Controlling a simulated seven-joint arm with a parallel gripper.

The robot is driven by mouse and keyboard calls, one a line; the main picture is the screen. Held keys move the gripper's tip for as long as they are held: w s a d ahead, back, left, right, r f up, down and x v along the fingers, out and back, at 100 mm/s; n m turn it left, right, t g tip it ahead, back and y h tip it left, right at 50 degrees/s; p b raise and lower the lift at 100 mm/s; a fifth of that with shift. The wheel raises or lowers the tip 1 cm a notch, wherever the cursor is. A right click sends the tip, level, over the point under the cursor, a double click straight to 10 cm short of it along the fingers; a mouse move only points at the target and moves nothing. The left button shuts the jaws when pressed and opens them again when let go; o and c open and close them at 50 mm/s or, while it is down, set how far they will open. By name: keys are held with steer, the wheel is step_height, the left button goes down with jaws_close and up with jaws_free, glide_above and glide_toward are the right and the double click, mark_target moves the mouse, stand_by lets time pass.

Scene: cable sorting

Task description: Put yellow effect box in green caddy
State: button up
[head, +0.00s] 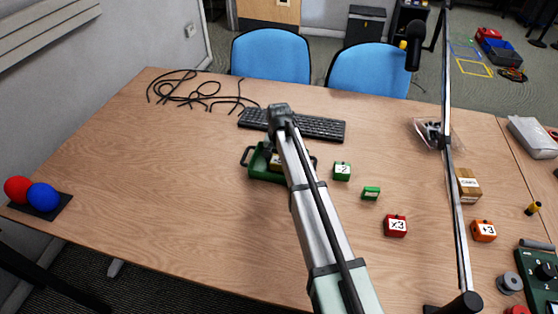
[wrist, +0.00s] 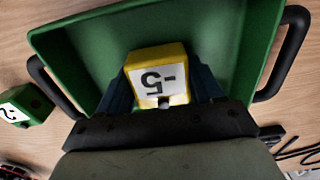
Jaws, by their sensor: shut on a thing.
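The yellow effect box (wrist: 157,58), with a white "-5" label, sits between the fingers of my gripper (wrist: 161,88) in the wrist view. My gripper is shut on it. The box is within the outline of the green caddy (wrist: 85,32), a tray with dark handles at both ends. Whether the box touches the caddy floor, I cannot tell. In the head view, the caddy (head: 254,170) is on the table, partly hidden by my arm, and a bit of the yellow box (head: 275,160) shows inside its outline.
A keyboard (head: 318,127) lies just behind the caddy. A green "2" box (head: 342,171), a smaller green box (head: 371,193) and a red "x3" box (head: 396,226) stand to the right. Black cables (head: 190,90) lie at the back left. The left-middle table is clear.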

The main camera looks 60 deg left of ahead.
steer(key=o, duration=1.1)
steer(key=shift+f, duration=0.15)
steer(key=shift+o, duration=0.2)
step_height(320, 180, up, 12)
